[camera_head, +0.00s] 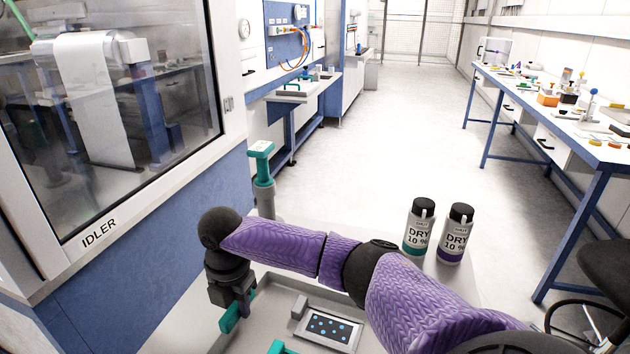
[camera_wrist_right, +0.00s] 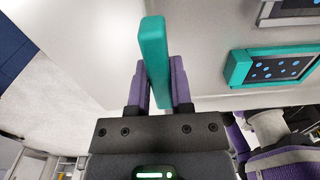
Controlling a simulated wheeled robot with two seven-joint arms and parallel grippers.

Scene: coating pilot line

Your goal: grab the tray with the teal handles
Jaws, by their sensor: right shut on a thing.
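The grey tray (camera_head: 272,316) lies at the bottom of the head view, partly hidden by my right arm and cut by the lower edge. One teal handle (camera_head: 236,313) stands at its left side, and another teal piece (camera_head: 281,348) shows at the bottom edge. My right gripper (camera_head: 233,292) is at the left handle. In the wrist view my right gripper's purple fingers (camera_wrist_right: 160,78) are shut on the upright teal handle (camera_wrist_right: 153,48), one on each side. My left gripper is not in view.
A dark plate with blue dots (camera_head: 328,328) lies in the tray. Two DRY bottles (camera_head: 419,228) (camera_head: 455,234) stand beyond my arm. A teal-topped post (camera_head: 262,178) stands behind it, near the blue IDLER cabinet (camera_head: 150,230). A bench (camera_head: 560,125) runs along the right. The floor between is clear.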

